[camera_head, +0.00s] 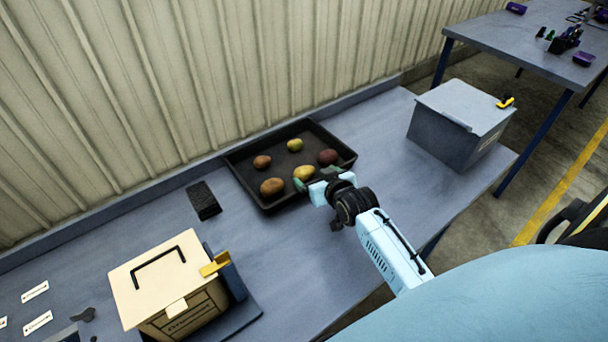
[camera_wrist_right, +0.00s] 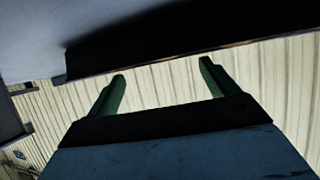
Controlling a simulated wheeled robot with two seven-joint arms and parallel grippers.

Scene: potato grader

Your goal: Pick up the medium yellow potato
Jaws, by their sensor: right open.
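A yellow potato (camera_head: 303,172) of middling size lies in the front part of a black tray (camera_head: 258,205), partly close behind my gripper. A smaller yellow-green potato (camera_head: 295,145) lies farther back in the tray. My right gripper (camera_head: 312,183) is over the tray's front edge, beside the yellow potato; the head view does not show whether it touches it. In the right wrist view its two green fingers (camera_wrist_right: 162,75) stand apart with nothing between them, and a dark edge runs just beyond them. No potato shows in that view. My left gripper is not in view.
The tray also holds a red potato (camera_head: 327,157), a small brown one (camera_head: 262,162) and a larger brown one (camera_head: 272,187). A grey lidded box (camera_head: 445,139) stands right, a cream box (camera_head: 160,275) front left, a black object (camera_head: 203,201) left of the tray. The ribbed wall rises behind.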

